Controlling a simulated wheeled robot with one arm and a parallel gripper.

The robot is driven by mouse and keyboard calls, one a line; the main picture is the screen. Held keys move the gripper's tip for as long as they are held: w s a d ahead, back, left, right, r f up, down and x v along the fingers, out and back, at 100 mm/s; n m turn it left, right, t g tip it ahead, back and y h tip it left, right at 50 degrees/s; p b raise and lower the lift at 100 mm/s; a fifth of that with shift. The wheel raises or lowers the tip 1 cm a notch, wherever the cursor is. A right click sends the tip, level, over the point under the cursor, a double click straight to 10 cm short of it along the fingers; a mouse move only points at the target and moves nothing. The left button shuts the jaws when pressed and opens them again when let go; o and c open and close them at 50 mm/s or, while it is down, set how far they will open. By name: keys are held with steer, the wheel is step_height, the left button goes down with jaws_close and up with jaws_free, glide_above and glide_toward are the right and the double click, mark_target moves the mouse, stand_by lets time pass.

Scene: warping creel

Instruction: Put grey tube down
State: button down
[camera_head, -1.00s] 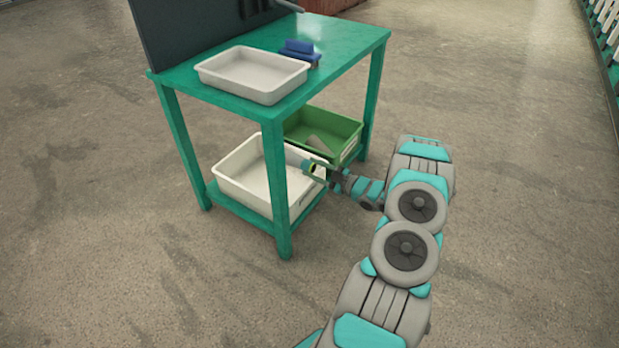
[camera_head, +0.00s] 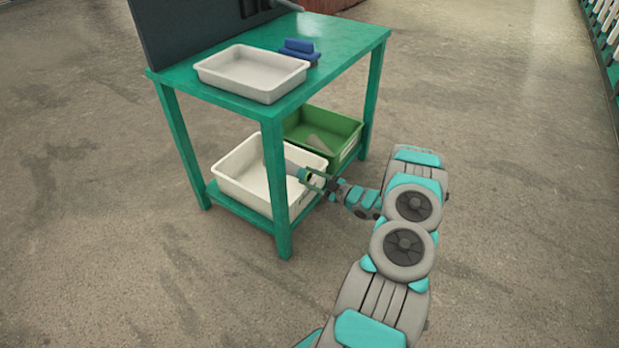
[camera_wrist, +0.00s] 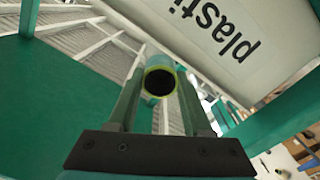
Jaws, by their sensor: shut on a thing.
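My gripper (camera_head: 315,180) is shut on a grey tube (camera_head: 293,167) at the right end of the white lower bin (camera_head: 240,193). The tube points left from the jaws over the bin's rim, partly hidden behind the table's front leg. In the wrist view the tube (camera_wrist: 159,66) shows end-on between both fingers of my gripper (camera_wrist: 158,88), with a dark hollow end and a yellow-green ring. The white bin's wall (camera_wrist: 240,65) with the word "plastic" is close beside it. Whether the tube touches the bin, I cannot tell.
The green table (camera_head: 335,50) has a white tray (camera_head: 252,88) and a blue object (camera_head: 299,50) on top. A green bin (camera_head: 350,130) with a grey piece inside stands beside the white bin on the lower shelf. The table's front leg (camera_head: 276,195) is close to my gripper.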

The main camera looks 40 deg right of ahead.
steer(key=shift+f, duration=0.4)
steer(key=shift+c, duration=1.6)
jaws_free()
steer(key=shift+r, duration=0.1)
